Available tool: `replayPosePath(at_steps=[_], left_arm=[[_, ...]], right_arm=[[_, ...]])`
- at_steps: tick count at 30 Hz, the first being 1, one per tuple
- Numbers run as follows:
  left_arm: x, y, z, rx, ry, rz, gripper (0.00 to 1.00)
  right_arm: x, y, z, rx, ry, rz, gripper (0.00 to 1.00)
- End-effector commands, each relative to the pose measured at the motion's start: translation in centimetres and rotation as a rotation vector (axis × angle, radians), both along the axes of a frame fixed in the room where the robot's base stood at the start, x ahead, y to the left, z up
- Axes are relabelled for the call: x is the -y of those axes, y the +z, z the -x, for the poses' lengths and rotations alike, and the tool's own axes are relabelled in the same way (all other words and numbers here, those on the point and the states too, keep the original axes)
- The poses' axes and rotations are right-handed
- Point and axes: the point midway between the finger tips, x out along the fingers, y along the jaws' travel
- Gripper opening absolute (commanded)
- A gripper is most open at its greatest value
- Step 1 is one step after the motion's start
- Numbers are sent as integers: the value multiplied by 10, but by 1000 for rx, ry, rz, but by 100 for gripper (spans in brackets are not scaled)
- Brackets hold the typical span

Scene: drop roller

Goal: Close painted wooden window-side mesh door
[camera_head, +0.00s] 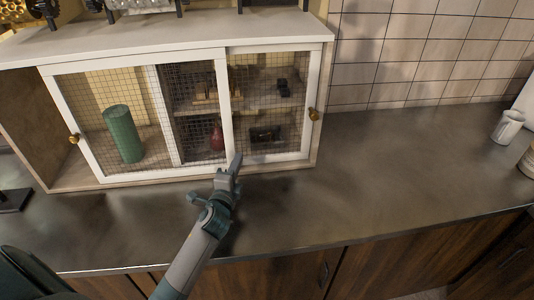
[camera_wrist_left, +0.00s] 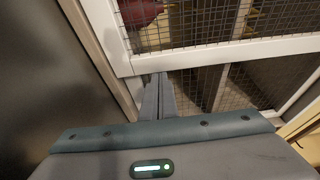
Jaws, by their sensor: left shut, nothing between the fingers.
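A cabinet (camera_head: 180,45) with two white-framed wire-mesh doors stands on the counter. The left door (camera_head: 110,178) has a brass knob (camera_head: 74,139) on its left stile. Its left edge stands off the cabinet's left side wall (camera_head: 30,125), leaving a gap there. The right door (camera_head: 313,85) has a brass knob (camera_head: 314,114); the doors overlap in the middle. My left gripper (camera_head: 237,160) is shut and empty, low by the left door's right stile. In the left wrist view its fingers (camera_wrist_left: 158,95) are by a white frame corner (camera_wrist_left: 125,62); contact is unclear. My right gripper is not in view.
A green cylinder (camera_head: 123,134) and a red vase (camera_head: 217,137) stand inside the cabinet. A white cup (camera_head: 508,127) stands at the far right, and a tiled wall (camera_head: 410,50) is behind.

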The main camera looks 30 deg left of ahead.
Motion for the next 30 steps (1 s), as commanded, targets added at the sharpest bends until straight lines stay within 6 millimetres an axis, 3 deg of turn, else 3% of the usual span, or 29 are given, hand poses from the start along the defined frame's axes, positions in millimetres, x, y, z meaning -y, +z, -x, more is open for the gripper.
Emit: replayPosePath(at_steps=[1,6,15,21,30], left_arm=[[-19,2,12,-5,4,-7,0],[-68,0,46,-4,3,-5,0],[-133,-1,90,-3,3,-2,0],[-152,-1,102,0,2,0,0],[-157,-1,105,-1,5,0,0]], right_arm=[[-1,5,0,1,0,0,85],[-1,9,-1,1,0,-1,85],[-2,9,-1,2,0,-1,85],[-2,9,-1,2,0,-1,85],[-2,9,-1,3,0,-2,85]])
